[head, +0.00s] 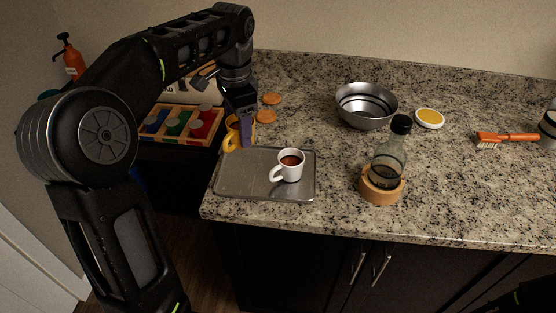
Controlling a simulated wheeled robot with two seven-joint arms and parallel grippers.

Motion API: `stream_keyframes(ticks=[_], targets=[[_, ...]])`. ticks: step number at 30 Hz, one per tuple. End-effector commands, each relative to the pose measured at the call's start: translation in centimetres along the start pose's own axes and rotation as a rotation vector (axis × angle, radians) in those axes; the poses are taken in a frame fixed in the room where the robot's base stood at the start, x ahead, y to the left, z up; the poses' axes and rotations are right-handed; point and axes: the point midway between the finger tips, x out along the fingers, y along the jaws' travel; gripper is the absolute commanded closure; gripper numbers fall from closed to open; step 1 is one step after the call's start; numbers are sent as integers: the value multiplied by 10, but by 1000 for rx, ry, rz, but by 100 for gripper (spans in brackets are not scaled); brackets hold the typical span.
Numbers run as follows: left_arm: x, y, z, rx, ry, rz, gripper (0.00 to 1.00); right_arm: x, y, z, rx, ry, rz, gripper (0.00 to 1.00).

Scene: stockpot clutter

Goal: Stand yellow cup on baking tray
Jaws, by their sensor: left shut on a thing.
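The yellow cup (231,134) is at the left end of the granite counter, just behind the back left corner of the baking tray. My left gripper (241,122) points down and is shut on the cup, hiding part of it. I cannot tell whether the cup touches the counter. The grey baking tray (240,185) lies flat near the front left edge of the counter. A white mug (290,168) with dark brown contents stands upright on its right half. The tray's left half is bare. My right gripper is not in view.
A glass bottle (389,158) in a wooden ring, a metal bowl (366,106), a yellow-topped dish (429,118) and an orange brush (505,138) are to the right. Orange discs (271,98) lie behind the tray. A box of coloured pieces (178,125) is at left.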

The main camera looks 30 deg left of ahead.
Motion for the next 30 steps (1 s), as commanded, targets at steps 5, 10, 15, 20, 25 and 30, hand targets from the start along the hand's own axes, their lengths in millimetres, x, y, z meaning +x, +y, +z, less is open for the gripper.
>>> stream_keyframes(ticks=[5, 10, 15, 20, 25, 30], targets=[[-2, -1, 1, 6, 1, -1, 90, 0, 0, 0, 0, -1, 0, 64], [-1, 0, 1, 5, 1, -1, 90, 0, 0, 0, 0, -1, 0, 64], [15, 1, 1, 4, -2, 1, 90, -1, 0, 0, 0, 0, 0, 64], [42, 3, 1, 4, -1, 2, 90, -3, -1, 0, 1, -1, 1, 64], [61, 3, 1, 4, 1, 0, 90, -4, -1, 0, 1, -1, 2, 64], [62, 3, 0, 4, 1, -1, 90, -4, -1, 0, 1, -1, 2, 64]])
